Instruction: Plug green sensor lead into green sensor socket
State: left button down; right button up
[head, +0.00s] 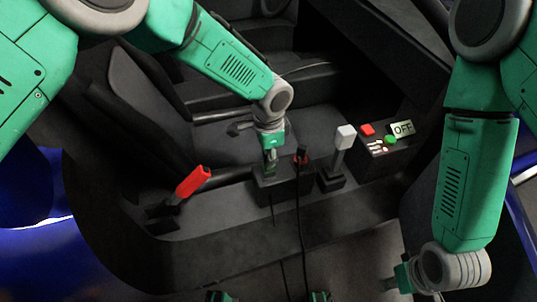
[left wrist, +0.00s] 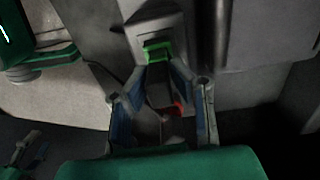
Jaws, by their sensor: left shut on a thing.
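My left gripper (head: 270,158) points down over a small dark box (head: 262,190) on the console of a car interior. In the left wrist view its two fingers (left wrist: 160,72) are closed on a dark plug body, which I take to be the green sensor lead. A bright green part (left wrist: 157,50) shows just at the fingertips; whether it is the lead or the socket, and whether they are joined, I cannot tell. A thin dark cable (head: 271,205) hangs below the box. My right gripper (head: 402,277) is low at the right, apart from the box, its fingers unclear.
A grey-topped lever (head: 346,137) and a control box with an OFF display (head: 403,128) are further right. A red-handled lever (head: 193,182) is at the left, near a seat (head: 140,115).

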pick_arm(q)
jog(key=shift+f, duration=0.2)
dwell(0.3)
jog(key=shift+f+b, duration=0.4)
jog(key=shift+f, duration=0.1)
jog(key=c, duration=1.3)
grip_release()
jog(key=shift+c, duration=0.2)
notch_tip(320, 180, up, 12)
jog(key=shift+f, duration=0.1)
